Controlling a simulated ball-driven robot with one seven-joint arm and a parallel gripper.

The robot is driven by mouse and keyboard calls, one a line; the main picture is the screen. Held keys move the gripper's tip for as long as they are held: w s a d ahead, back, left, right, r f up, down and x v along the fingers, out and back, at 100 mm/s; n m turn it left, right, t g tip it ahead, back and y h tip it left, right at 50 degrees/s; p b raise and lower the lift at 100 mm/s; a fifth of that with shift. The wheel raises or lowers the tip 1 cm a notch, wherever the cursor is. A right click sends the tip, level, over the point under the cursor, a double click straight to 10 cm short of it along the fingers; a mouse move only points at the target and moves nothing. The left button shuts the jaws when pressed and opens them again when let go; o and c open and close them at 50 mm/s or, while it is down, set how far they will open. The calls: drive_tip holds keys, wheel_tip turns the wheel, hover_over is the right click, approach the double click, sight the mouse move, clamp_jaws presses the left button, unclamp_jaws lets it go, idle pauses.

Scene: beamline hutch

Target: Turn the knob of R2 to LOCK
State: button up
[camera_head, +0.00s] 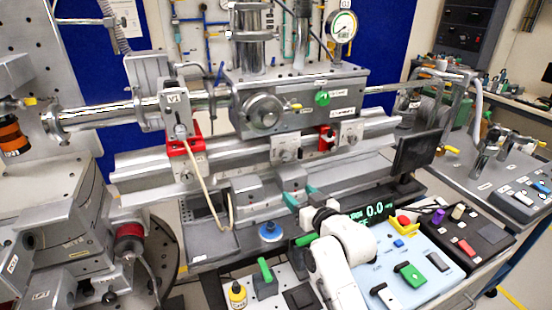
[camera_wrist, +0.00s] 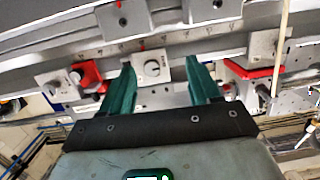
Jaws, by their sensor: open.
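A small round grey knob (camera_head: 285,148) on a pale square plate sits on the front of the rail, near the middle. It shows in the wrist view (camera_wrist: 152,68) between my fingertips. Another knob plate (camera_head: 350,135) stands to its right, and in the wrist view (camera_wrist: 50,86) it lies at the left. Labels are too small to read, so I cannot confirm which is R2, nor its setting. My gripper (camera_head: 300,194) has green fingers, open and empty, below and short of the middle knob. It also shows in the wrist view (camera_wrist: 160,76).
Red clamp parts flank the middle knob: one at left (camera_head: 184,144) with a tan strap (camera_head: 204,190) hanging down, one at right (camera_head: 327,138). A dark screen box (camera_head: 418,150) stands at right. Below are a control panel (camera_head: 425,280) and a yellow bottle (camera_head: 237,294).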

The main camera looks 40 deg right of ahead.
sight(287, 156)
drive_tip(key=shift+t+h, duration=0.7)
drive_tip(key=shift+t, duration=0.1)
drive_tip(key=w+d+r, duration=0.1)
drive_tip(key=w+d, duration=0.1)
drive_tip(key=w, duration=0.2)
drive_tip(key=w+d+r+p, duration=0.1)
drive_tip(key=w+d, duration=0.1)
drive_tip(key=w, duration=0.2)
drive_tip(key=w+d+r, duration=0.1)
drive_tip(key=w+r, duration=0.1)
drive_tip(key=w, duration=0.2)
drive_tip(key=shift+d, duration=0.4)
drive_tip(key=c, duration=1)
